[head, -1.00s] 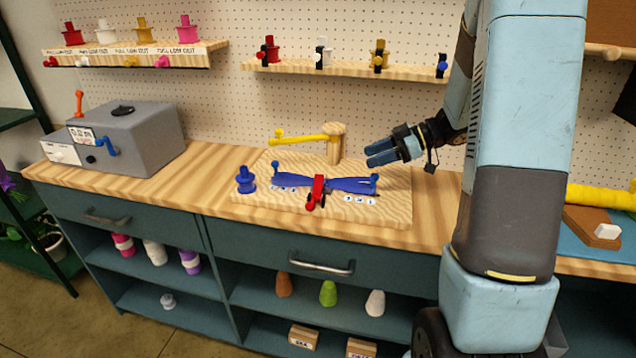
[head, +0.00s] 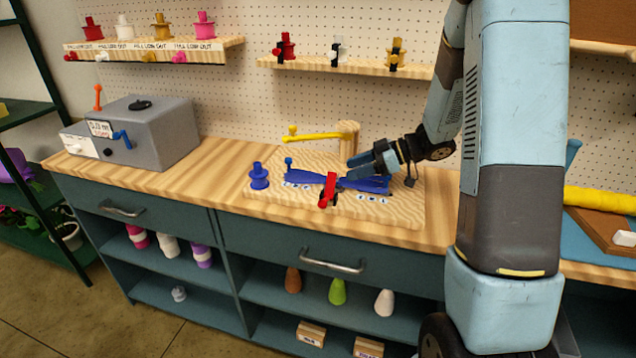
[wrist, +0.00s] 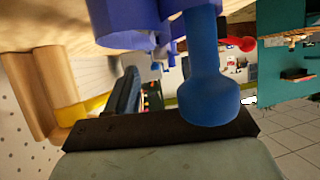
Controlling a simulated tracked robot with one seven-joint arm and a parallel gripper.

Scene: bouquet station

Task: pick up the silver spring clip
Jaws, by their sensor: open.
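I cannot pick out a silver spring clip for certain. A pale and black piece (head: 337,50) stands on the right wall shelf between a red one (head: 285,46) and a gold one (head: 396,55); it is too small to tell what it is. My gripper (head: 358,166) is open over the right end of the blue ribbon (head: 310,179) on the wooden board (head: 395,212). In the wrist view a blue peg with a round knob (wrist: 207,98) is very close, in front of the blue ribbon (wrist: 128,22). A red and black piece (head: 327,190) sits across the ribbon's middle.
A yellow arm on a wooden post (head: 349,137) stands behind the ribbon. A blue spool (head: 258,176) stands at the board's left. A grey machine (head: 160,130) is on the bench at left. The bench between them (head: 215,165) is clear.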

